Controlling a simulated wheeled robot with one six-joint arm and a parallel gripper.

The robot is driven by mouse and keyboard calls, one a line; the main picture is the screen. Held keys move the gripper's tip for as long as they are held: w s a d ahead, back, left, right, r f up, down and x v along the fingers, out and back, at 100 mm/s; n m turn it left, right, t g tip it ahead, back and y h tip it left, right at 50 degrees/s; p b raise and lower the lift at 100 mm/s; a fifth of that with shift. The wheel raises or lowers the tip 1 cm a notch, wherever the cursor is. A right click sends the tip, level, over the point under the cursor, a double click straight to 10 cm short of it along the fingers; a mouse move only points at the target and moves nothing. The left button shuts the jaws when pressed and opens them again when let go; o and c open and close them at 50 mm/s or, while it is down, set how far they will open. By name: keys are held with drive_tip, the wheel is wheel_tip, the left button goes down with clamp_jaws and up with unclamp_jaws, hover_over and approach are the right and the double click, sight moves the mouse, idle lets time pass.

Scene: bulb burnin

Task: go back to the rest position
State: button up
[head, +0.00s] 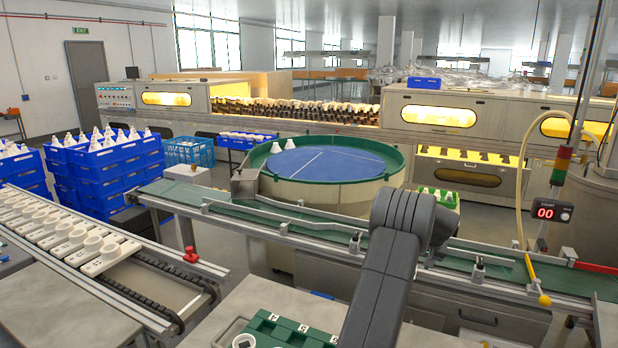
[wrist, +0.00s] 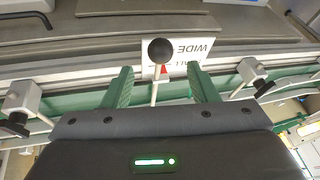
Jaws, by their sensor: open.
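My gripper (wrist: 162,76) shows in the wrist view with two green fingers spread wide apart. A thin pale lever with a black ball knob (wrist: 160,51) appears between and just beyond the fingertips, touching neither finger. A white label (wrist: 190,50) reading WIDE, upside down, sits behind the lever; part of its other text is covered. In the head view my arm reaches over the green conveyor, and its gripper end is hidden behind the arm.
A green conveyor (head: 500,266) with metal rails crosses ahead, before a round blue-topped turntable (head: 330,162). A green numbered tray (head: 262,327) lies at the bottom. A holder track (head: 60,235) runs at left, near blue crates (head: 105,177). A counter (head: 552,212) reads 00.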

drive_tip(key=x, duration=0.5)
drive_tip(key=shift+f, duration=0.15)
drive_tip(key=shift+s+a, duration=0.1)
drive_tip(key=shift+a, duration=0.05)
